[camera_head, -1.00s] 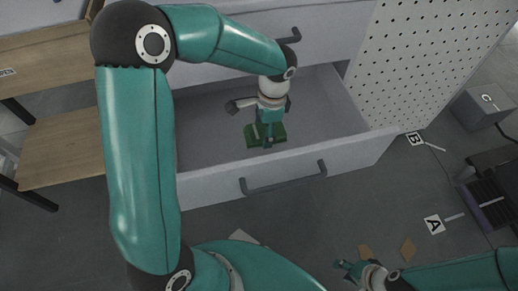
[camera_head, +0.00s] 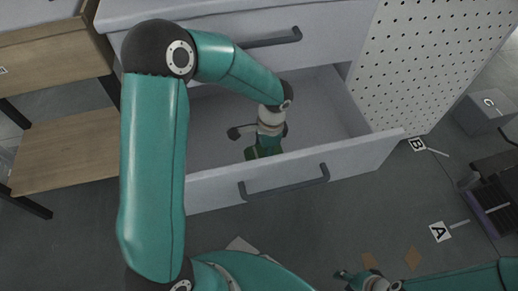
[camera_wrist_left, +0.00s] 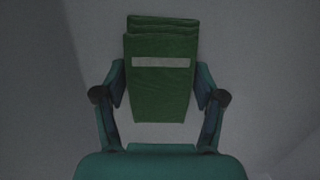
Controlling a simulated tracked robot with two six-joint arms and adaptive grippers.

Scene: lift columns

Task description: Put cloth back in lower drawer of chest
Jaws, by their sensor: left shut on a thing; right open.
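The green folded cloth (camera_wrist_left: 162,92) with a pale stripe is between the fingers of my left gripper (camera_wrist_left: 160,80) in the left wrist view. In the head view the cloth (camera_head: 251,153) is low inside the open lower drawer (camera_head: 355,166), partly hidden by the gripper and the drawer's front panel. My left gripper (camera_head: 265,148) reaches down into this drawer and is shut on the cloth. I cannot tell whether the cloth touches the drawer floor. My right gripper (camera_head: 346,278) is open and empty, low over the floor in front of the chest (camera_head: 215,13).
The drawer has a dark bar handle (camera_head: 285,184). An upper drawer (camera_head: 235,25) above it is shut. A pegboard panel (camera_head: 430,60) stands at right, a wooden shelf (camera_head: 60,150) at left. A grey box marked C (camera_head: 485,112) is far right.

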